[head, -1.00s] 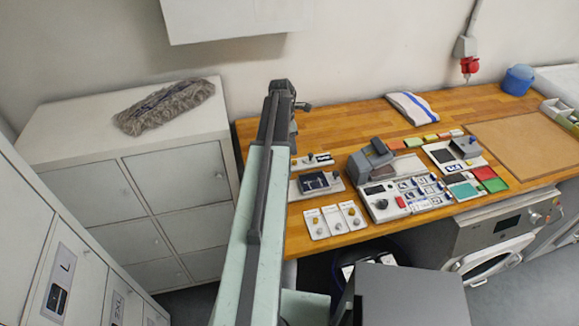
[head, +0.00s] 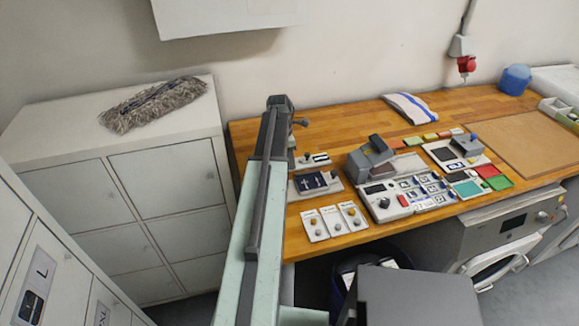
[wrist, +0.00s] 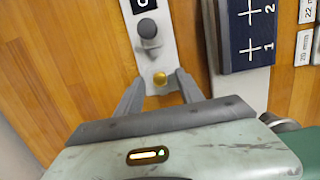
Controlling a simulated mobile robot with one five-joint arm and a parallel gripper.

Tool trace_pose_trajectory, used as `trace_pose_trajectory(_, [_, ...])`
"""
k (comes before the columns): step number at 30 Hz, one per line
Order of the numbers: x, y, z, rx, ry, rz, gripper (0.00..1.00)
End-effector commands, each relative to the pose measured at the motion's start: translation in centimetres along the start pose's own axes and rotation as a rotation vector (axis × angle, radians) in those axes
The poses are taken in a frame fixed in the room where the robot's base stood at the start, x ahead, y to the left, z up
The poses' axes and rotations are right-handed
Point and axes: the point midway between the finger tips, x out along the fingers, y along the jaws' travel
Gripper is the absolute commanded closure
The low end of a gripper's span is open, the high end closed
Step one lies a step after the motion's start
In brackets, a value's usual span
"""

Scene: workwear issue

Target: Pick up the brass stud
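The brass stud (wrist: 160,78) is a small round gold-coloured piece at the end of a narrow pale plate (wrist: 165,55) in the wrist view. A grey knob (wrist: 148,29) stands beside it on the same plate. My gripper (wrist: 159,76) is open, its two dark fingers on either side of the stud, with gaps between them and it. I cannot tell the exact height of the fingertips above the plate. In the head view my arm hides the stud and the fingers.
A dark blue panel with white crosses (head: 315,181) lies next to the plate; it also shows in the wrist view (wrist: 250,30). White cards with knobs (head: 332,221) and a grey device (head: 370,160) stand on the wooden bench (head: 345,118). A fluffy grey item (head: 152,104) lies on the cabinet.

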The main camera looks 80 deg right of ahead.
Motion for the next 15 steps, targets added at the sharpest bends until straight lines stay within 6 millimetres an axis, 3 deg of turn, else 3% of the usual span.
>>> trace_pose_trajectory(1, [-0.05, 0.01, -0.01, 0.000, 0.000, 0.000, 0.71])
trace_pose_trajectory(4, [-0.05, 0.01, -0.03, 0.000, 0.000, 0.000, 0.99])
trace_pose_trajectory(15, [-0.11, 0.03, -0.08, -0.001, 0.000, 0.000, 1.00])
